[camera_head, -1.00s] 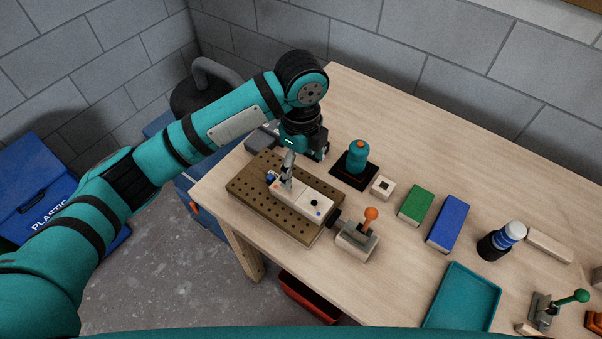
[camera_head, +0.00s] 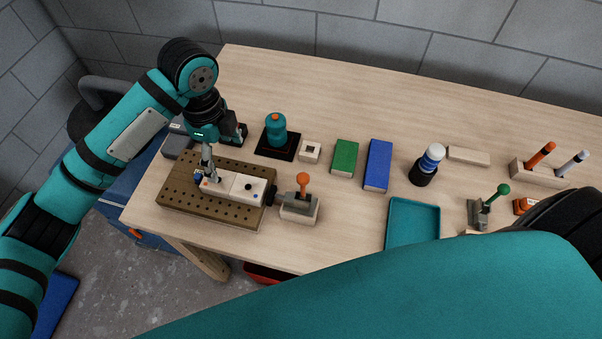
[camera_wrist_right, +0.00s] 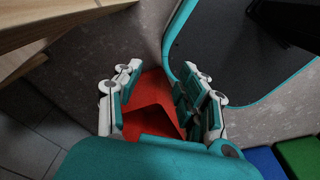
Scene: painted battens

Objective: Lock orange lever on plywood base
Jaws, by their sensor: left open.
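The orange lever (camera_head: 303,181) has a round orange knob and rises from a grey housing on a pale plywood base (camera_head: 298,216), right of the brown perforated board. Its stick stands roughly upright. My left gripper (camera_head: 207,173) points down at the left end of a white box (camera_head: 248,188) on the board, left of the lever and apart from it. It is open; whether it touches the box I cannot tell. My right gripper (camera_wrist_right: 160,92) shows in the right wrist view with its fingers apart and nothing between them. The lever does not show in that view.
The perforated board (camera_head: 210,215) lies at the table's left end. A teal tray (camera_head: 413,222) and a green-knobbed lever (camera_head: 499,192) are to the right. A red bin (camera_wrist_right: 150,105) shows below my right gripper.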

